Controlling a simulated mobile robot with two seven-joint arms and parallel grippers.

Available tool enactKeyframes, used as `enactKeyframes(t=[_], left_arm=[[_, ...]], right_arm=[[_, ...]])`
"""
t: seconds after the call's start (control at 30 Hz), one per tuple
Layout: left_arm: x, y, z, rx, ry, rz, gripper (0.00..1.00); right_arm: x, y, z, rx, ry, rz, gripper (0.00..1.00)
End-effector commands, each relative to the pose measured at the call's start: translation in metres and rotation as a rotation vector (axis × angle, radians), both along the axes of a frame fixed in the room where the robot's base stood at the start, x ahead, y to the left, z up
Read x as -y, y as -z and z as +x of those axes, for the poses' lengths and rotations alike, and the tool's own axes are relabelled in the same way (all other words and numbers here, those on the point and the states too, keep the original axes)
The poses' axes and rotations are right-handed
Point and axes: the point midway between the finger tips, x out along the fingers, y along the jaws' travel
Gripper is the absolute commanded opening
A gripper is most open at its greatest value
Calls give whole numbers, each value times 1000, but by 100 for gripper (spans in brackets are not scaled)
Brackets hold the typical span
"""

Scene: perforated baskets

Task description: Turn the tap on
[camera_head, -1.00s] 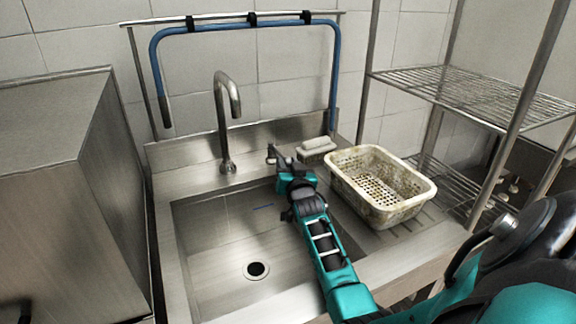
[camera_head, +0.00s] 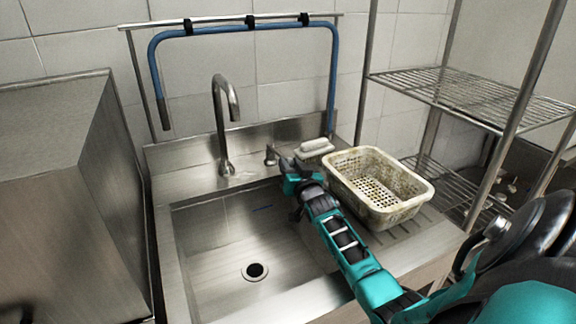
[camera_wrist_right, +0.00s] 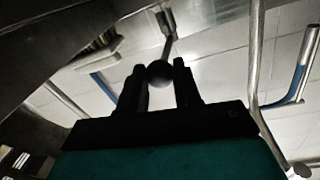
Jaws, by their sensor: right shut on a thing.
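The curved steel tap (camera_head: 222,120) stands upright at the back of the sink (camera_head: 225,245). Its lever handle (camera_head: 269,154) is to the right of the spout. My right gripper (camera_head: 279,158) is at the lever. In the right wrist view, the fingers (camera_wrist_right: 160,88) are shut on the dark ball knob (camera_wrist_right: 160,72) at the end of the lever, and the stem runs away from it. I see no water coming from the spout. My left gripper is not in view.
A dirty white perforated basket (camera_head: 410,207) sits on the drainboard right of my right arm. A soap-like block (camera_head: 314,147) lies behind it. A blue hose (camera_head: 333,80) hangs on a rail behind. A wire rack (camera_head: 475,95) stands right, a steel cabinet (camera_head: 45,190) left.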

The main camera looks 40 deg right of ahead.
Motion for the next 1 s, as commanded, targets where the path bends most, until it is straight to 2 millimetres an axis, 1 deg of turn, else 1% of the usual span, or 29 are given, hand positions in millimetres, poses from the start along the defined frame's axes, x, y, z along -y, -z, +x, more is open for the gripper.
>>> enactKeyframes(t=[0.03, 0.4, 0.43, 0.5, 0.67, 0.7, 1.0], left_arm=[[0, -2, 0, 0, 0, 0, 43], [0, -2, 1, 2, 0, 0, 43], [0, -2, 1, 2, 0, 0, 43], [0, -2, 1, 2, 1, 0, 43], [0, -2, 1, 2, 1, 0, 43], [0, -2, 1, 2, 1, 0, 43], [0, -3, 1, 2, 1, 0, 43]], right_arm=[[2, -4, 0, 1, -8, -6, 0], [3, -3, 0, 2, -17, 0, 0], [3, -3, 0, 2, -16, 0, 35], [3, -2, -1, 2, -16, 0, 41], [3, -1, -1, 0, -16, 0, 57], [3, -1, -1, -1, -16, 0, 58], [1, 0, -4, -3, -17, 1, 58]])
